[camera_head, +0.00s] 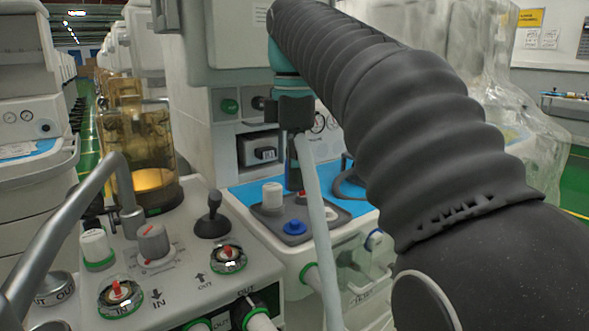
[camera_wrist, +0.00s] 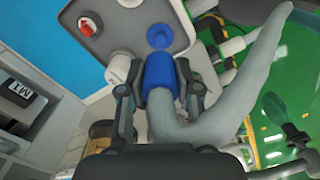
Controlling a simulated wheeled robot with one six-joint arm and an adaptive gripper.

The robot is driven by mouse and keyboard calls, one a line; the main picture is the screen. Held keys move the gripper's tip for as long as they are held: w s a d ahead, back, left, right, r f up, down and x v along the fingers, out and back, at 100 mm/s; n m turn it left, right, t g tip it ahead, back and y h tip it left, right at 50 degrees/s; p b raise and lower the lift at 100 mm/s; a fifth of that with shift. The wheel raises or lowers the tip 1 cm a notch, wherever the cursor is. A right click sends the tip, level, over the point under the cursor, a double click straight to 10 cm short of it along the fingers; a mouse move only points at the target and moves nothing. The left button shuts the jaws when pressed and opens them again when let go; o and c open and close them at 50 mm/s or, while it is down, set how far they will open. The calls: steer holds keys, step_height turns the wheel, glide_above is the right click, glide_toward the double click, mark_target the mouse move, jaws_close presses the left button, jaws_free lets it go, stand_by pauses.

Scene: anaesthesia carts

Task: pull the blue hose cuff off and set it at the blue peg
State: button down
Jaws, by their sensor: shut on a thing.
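The blue hose cuff (camera_wrist: 158,75) sits between the two fingers of my gripper (camera_wrist: 159,86), which is shut on it. A pale grey hose (camera_wrist: 178,132) runs from the cuff; in the head view the hose (camera_head: 318,220) hangs down past the plate. In the head view my gripper (camera_head: 293,150) points down over the rear of the plate, and the cuff is hidden there. The blue peg (camera_head: 296,227) stands at the plate's front corner. In the wrist view the blue peg (camera_wrist: 159,36) shows just beyond the cuff, with a small gap between them in the picture.
The grey plate (camera_head: 262,218) also bears a white peg (camera_head: 272,188) and a red-topped peg (camera_head: 302,197). In the wrist view the white peg (camera_wrist: 118,67) is close beside my left finger. A machine panel with knobs (camera_head: 180,270) and an amber canister (camera_head: 140,150) stand to the left.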

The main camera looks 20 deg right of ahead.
mark_target(295, 221)
steer(key=shift+f+b, duration=1.8)
steer(key=shift+f, duration=0.9)
steer(key=shift+p, duration=0.85)
steer(key=shift+f+b, duration=0.65)
steer(key=shift+f, duration=0.4)
steer(key=c, duration=0.7)
jaws_free()
steer(key=shift+r, duration=3.8)
